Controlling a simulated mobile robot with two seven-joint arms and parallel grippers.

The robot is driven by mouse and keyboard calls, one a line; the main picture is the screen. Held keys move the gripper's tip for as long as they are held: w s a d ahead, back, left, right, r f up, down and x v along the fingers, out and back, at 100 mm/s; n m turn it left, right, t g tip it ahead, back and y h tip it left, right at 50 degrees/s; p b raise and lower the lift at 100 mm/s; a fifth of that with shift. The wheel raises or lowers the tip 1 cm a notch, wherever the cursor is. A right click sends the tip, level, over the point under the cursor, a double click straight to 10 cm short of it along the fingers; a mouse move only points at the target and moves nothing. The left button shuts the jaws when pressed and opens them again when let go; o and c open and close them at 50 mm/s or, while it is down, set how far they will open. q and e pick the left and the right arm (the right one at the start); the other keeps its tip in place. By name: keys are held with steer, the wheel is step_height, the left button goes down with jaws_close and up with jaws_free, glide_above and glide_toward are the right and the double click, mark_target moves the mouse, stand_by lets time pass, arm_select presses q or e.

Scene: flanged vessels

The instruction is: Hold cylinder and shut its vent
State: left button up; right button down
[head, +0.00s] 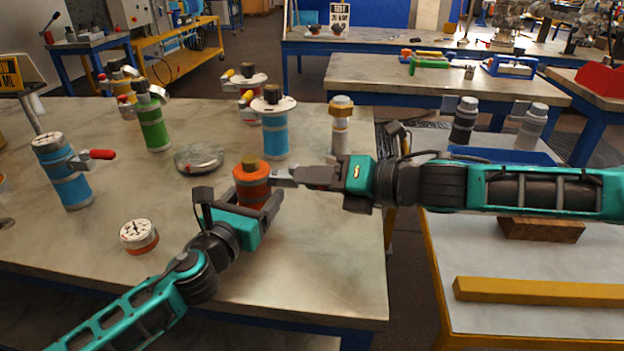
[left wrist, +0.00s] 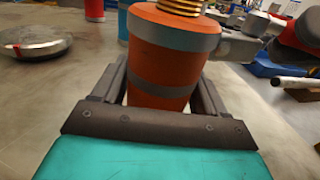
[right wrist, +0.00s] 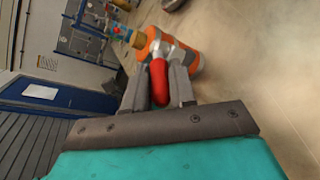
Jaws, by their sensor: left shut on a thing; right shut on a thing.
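The orange cylinder (head: 250,190) with grey bands and a brass threaded top stands upright on the table near its right edge. My left gripper (head: 246,203) is shut on its body; in the left wrist view a finger lies on each side of the cylinder (left wrist: 165,65). The vent is a grey side fitting with a red handle (right wrist: 159,82) on the cylinder's right. My right gripper (head: 285,178) is shut on this red handle, one finger on each side in the right wrist view. The handle is mostly hidden by the fingers in the head view.
A blue cylinder (head: 274,138) with a white flange stands just behind. A round metal lid (head: 199,158) and a gauge (head: 139,235) lie to the left. A green cylinder (head: 152,124) and a blue one with a red handle (head: 64,178) stand further left. The front right tabletop is clear.

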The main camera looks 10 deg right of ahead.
steer(key=shift+w+d+n+g+y, duration=0.3)
steer(key=shift+w+n+g+y, duration=0.25)
steer(key=shift+n+g, duration=0.85)
steer(key=shift+w+d+n+g+y, duration=0.45)
steer(key=shift+n+g, duration=0.7)
steer(key=shift+g, duration=0.5)
steer(key=shift+w+d+n+g+y, duration=0.2)
steer(key=shift+w+n+g+y, duration=0.35)
steer(key=shift+n+g, duration=0.85)
steer(key=shift+s+g, duration=0.1)
steer(key=shift+g, duration=0.15)
steer(key=c, duration=1)
jaws_free()
steer(key=shift+d, duration=0.1)
steer(key=v, duration=1.2)
steer(key=shift+f, duration=0.15)
